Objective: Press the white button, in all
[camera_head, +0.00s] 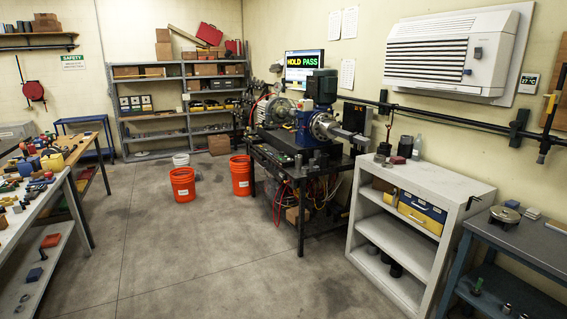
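No white button can be made out in the head view; at this distance any button is too small to tell. A torque machine (298,118) with a motor and a blue upright housing stands on a dark bench (301,222) at the middle right. Small controls along the bench's front edge are too small to read. A screen (304,59) above the machine shows "HOLD" in yellow and "PASS" in green. My gripper is not in view.
Orange buckets (183,184) stand on the floor left of the bench. A white shelf unit (437,184) and a blue-grey table (525,245) are at right. A cluttered workbench (62,178) is at left. The middle floor (190,255) is clear.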

